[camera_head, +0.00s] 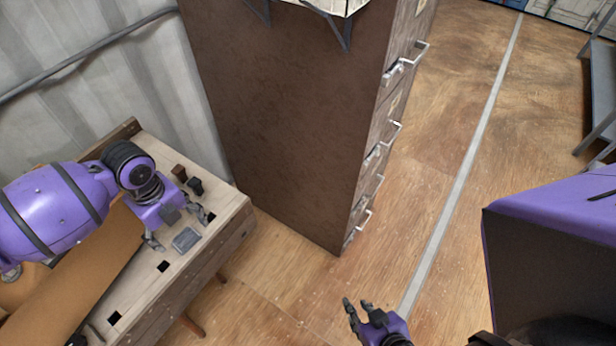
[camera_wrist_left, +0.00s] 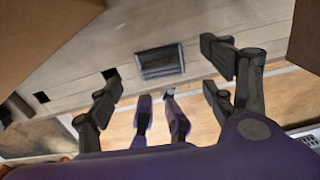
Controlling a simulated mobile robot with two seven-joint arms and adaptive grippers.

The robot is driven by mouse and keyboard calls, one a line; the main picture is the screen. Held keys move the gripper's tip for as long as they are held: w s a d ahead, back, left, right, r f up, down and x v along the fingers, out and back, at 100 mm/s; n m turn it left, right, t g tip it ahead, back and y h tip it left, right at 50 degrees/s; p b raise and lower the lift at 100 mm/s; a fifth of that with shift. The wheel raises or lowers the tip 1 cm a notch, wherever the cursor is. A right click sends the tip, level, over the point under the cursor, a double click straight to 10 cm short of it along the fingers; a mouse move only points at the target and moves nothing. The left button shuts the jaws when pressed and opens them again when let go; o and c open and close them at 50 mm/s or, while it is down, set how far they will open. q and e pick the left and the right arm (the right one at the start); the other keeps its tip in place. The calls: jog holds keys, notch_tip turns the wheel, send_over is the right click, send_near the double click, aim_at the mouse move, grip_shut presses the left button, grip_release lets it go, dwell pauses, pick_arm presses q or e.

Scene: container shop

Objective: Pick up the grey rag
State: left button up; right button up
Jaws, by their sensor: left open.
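A small grey rectangular piece (camera_head: 186,239), which I take for the grey rag, lies flat on the pale wooden workbench (camera_head: 225,232). It also shows in the left wrist view (camera_wrist_left: 160,62), fully in sight, with a darker edge. My left gripper (camera_head: 180,230) is open above the bench. Its fingers stand on either side of the grey piece and apart from it. In the left wrist view the left gripper (camera_wrist_left: 164,70) frames the piece between its spread fingers. My right gripper (camera_head: 358,304) is low over the floor, away from the bench, and looks empty.
A brown cardboard box (camera_head: 85,265) stands on the bench beside my left arm. Small dark objects (camera_head: 195,186) sit at the bench's far edge. A tall brown cabinet (camera_head: 285,120) with drawer handles stands behind the bench. The wooden floor (camera_head: 470,130) to the right is open.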

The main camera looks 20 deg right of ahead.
aim_at(182, 235)
pick_arm(q)
notch_tip(182, 235, down, 3)
jog(key=shift+s+f, duration=0.1)
jog(key=shift+f, duration=0.1)
jog(key=c, duration=1.1)
jog(key=shift+r, duration=0.2)
